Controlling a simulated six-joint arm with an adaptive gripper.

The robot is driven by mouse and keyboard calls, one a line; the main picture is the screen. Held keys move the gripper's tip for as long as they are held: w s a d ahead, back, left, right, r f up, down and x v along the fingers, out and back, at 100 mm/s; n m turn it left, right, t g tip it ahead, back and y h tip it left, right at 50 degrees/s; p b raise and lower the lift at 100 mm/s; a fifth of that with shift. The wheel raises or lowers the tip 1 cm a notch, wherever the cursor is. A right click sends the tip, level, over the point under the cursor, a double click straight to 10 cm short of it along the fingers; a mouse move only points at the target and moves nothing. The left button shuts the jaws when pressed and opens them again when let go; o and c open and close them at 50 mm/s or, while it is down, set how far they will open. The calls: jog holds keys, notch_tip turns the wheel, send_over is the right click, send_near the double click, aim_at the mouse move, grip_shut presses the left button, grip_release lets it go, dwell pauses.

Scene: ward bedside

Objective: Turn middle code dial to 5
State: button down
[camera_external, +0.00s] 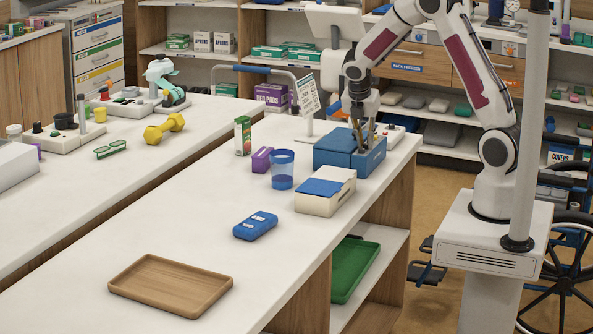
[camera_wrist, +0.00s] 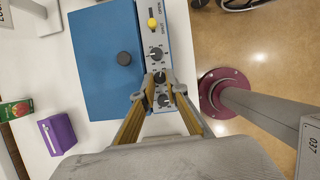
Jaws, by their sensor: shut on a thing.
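A blue box (camera_external: 334,149) with a code panel stands near the far right end of the long white counter. In the wrist view the blue box (camera_wrist: 98,65) has a grey panel along its right side, with a column of dark dials. The upper dial (camera_wrist: 156,53) is clear of my fingers. The middle dial (camera_wrist: 160,77) is between my fingertips, and the lower dial (camera_wrist: 163,100) shows between the finger pads. My gripper (camera_wrist: 158,80) is shut on the middle dial, pointing down at the panel (camera_external: 361,146). The number it points to cannot be read.
A yellow knob (camera_wrist: 152,23) sits at the panel's top end. Near the box are a purple box (camera_external: 262,160), a green carton (camera_external: 243,136), a blue cup (camera_external: 282,169) and a white box with blue lid (camera_external: 325,191). The counter's front is clear around a wooden tray (camera_external: 170,285).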

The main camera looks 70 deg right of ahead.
jog(key=shift+m, duration=0.3)
jog(key=c, duration=2.3)
grip_release()
jog(key=shift+n, duration=0.5)
jog(key=shift+s+n+t, duration=0.2)
jog(key=shift+n+t, duration=0.5)
jog(key=shift+n, duration=0.8)
jog(key=shift+s+d+n+t+y, duration=0.1)
jog(key=shift+n+t+y, duration=0.25)
jog(key=shift+n, duration=0.65)
jog(key=shift+n+t, duration=0.35)
jog(key=shift+n, duration=0.55)
